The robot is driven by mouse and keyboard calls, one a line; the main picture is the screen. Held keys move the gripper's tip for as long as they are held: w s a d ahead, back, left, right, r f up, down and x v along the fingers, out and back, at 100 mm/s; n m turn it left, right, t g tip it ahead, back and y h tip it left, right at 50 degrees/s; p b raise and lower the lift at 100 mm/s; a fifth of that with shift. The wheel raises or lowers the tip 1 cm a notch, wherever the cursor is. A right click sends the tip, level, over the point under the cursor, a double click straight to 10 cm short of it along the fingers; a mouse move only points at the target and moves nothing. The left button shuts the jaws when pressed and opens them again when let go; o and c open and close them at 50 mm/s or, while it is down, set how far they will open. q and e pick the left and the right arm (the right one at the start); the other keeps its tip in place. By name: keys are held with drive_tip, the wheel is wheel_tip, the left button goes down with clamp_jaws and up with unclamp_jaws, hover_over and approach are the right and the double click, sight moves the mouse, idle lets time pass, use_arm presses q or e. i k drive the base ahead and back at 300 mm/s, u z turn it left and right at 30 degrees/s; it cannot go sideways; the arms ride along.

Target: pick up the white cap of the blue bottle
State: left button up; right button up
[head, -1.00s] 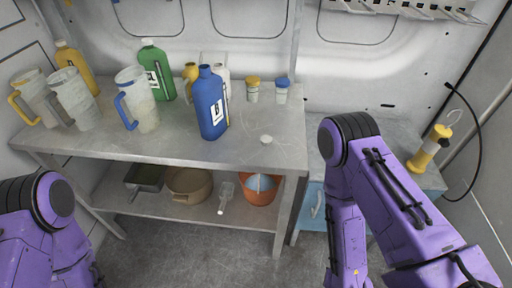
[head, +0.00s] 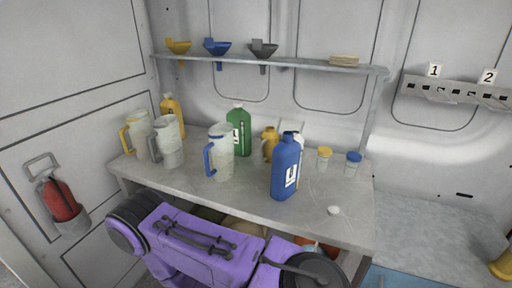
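The blue bottle (head: 286,168) stands upright on the metal table, towards its right part, with a white label on its front. A small white cap (head: 333,210) lies on the table top to the right of the bottle and nearer the front edge, apart from it. A purple arm of mine crosses the lower part of the head view in front of the table. Neither gripper shows in the view.
The table (head: 240,210) also holds clear jugs (head: 221,152), a green bottle (head: 239,130), a yellow bottle (head: 172,112) and small jars (head: 353,164). A shelf with funnels (head: 217,47) hangs above. A fire extinguisher (head: 60,199) is on the left wall.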

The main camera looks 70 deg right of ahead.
sight(333, 210)
drive_tip(key=u, duration=0.65)
drive_tip(key=k, duration=1.45)
drive_tip(key=z, duration=0.25)
